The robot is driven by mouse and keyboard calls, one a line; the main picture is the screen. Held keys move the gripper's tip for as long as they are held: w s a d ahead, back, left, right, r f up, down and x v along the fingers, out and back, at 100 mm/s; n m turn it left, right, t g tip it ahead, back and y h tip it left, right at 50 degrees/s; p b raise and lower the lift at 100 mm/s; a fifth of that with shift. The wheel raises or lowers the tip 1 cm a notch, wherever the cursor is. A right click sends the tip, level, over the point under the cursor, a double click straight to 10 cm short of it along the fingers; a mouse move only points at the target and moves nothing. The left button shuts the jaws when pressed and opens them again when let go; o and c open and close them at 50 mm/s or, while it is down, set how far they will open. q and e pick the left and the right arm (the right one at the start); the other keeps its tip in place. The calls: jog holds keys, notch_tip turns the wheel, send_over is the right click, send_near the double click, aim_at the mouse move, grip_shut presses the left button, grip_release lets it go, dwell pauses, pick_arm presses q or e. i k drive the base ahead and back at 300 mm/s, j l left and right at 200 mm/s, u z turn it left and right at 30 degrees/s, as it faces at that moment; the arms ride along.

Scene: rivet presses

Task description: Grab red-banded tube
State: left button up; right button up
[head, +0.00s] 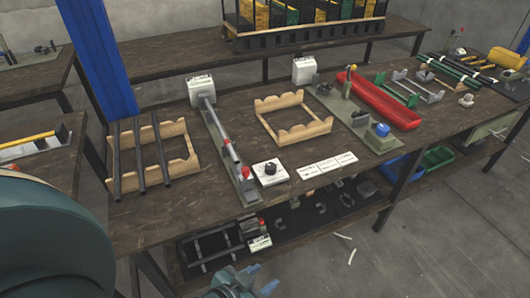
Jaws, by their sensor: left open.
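A grey tube (217,125) with a red band near its front end lies lengthwise along a grey-green rivet press (215,140) on the wooden workbench. A small red part (245,172) sits at the press's front end, just past the tube. My left gripper (264,279) shows at the bottom edge, partly cut off, with blue fingertips. It is open, with nothing visible between the fingers, in front of the bench and well apart from the tube. My right gripper is out of view.
A wooden rack (178,130) with dark tubes stands left of the press; an empty wooden rack (264,106) stands right. A white box with a black knob (269,170) is near the press's front. A second press (350,118) and red tray (378,100) lie further right. A shelf is below.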

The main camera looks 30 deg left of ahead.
aim_at(233, 155)
jog(key=j+u, duration=0.1)
jog(key=u, duration=0.3)
jog(key=i+u, duration=0.15)
jog(key=u, duration=0.2)
jog(key=j+u, duration=0.1)
jog(key=u, duration=0.3)
jog(key=j+z, duration=0.15)
jog(key=z, duration=0.3)
